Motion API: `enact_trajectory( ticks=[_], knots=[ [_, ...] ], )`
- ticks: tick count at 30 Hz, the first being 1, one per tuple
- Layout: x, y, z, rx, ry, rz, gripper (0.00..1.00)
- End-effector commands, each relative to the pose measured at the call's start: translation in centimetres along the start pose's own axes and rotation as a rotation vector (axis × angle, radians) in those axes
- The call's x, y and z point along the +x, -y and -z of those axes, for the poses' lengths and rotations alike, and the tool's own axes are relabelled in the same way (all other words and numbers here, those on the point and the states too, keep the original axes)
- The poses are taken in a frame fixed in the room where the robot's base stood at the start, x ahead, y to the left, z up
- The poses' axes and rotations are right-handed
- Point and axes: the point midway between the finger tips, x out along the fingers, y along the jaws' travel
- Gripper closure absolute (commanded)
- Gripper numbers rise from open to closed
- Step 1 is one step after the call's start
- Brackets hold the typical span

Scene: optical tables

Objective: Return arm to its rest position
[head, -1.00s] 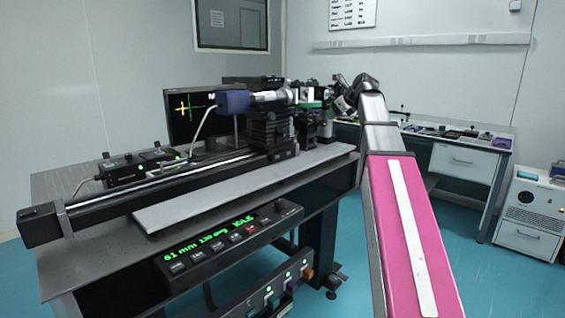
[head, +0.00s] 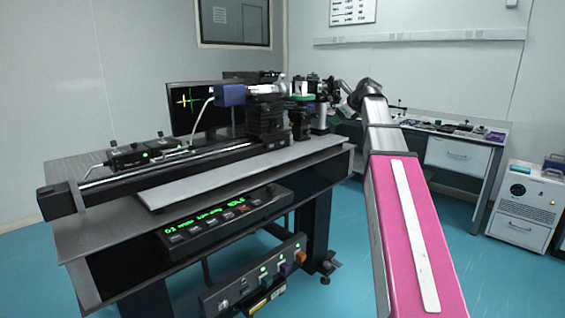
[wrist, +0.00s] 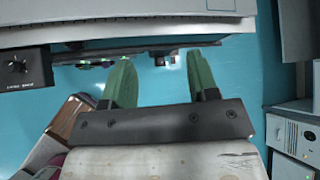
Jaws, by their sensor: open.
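My gripper (wrist: 162,60) shows in the wrist view with its two green fingers spread wide. No object sits between the fingers; blue floor shows in the gap. The fingers point towards the pale edge of a table (wrist: 150,30) at the top of that view, and I cannot tell how near they are to it. In the head view my arm reaches away along the right side of the optical table (head: 90,240), with its far end bent beside the optics. The fingers cannot be made out there.
A rail with a blue camera (head: 230,95) and optics stands on the optical table, before a monitor (head: 182,125). A display console (head: 225,220) and a switch panel (head: 255,285) sit below. A drawer bench (head: 465,158) and a white cabinet (head: 522,215) stand right. Floor between is clear.

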Motion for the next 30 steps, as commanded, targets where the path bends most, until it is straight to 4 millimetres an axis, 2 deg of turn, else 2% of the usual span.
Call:
enact_trajectory(
  ticks=[11,14,21,30],
  knots=[
    [4.8,-4.1,5.9,-0.241,-0.090,-0.058,0.46],
    [6.8,-6.2,8.6,-0.353,-0.127,-0.093,0.46],
    [11.5,-12.4,16.4,-0.691,-0.214,-0.223,0.46],
    [15.3,-20.7,25.6,-1.119,-0.263,-0.439,0.46]
  ],
)
